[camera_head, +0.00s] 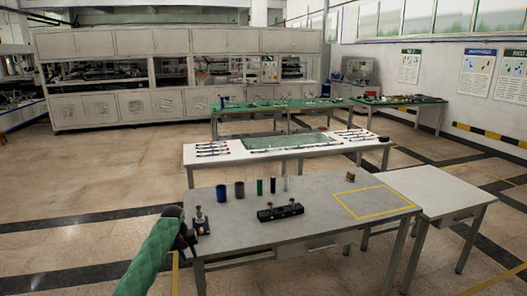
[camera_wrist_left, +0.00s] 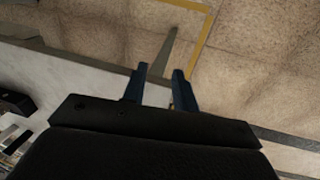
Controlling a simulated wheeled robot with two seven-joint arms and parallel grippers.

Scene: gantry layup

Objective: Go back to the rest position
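My left arm, in a green quilted sleeve, comes in at the lower left of the head view. Its dark left gripper (camera_head: 187,240) is at the left end of the near grey table (camera_head: 310,235), close to a small black device with a red part (camera_head: 201,222). The table edge (camera_wrist_left: 75,62) runs to the left of the fingers. My right gripper does not show.
On the near table stand a blue cup (camera_head: 221,192), a grey cup (camera_head: 239,189), thin cylinders (camera_head: 260,187), a black holder (camera_head: 280,212) and a small brown piece (camera_head: 350,177). A yellow outlined area (camera_head: 368,212) is empty. Open floor (camera_head: 90,190) lies left of the tables.

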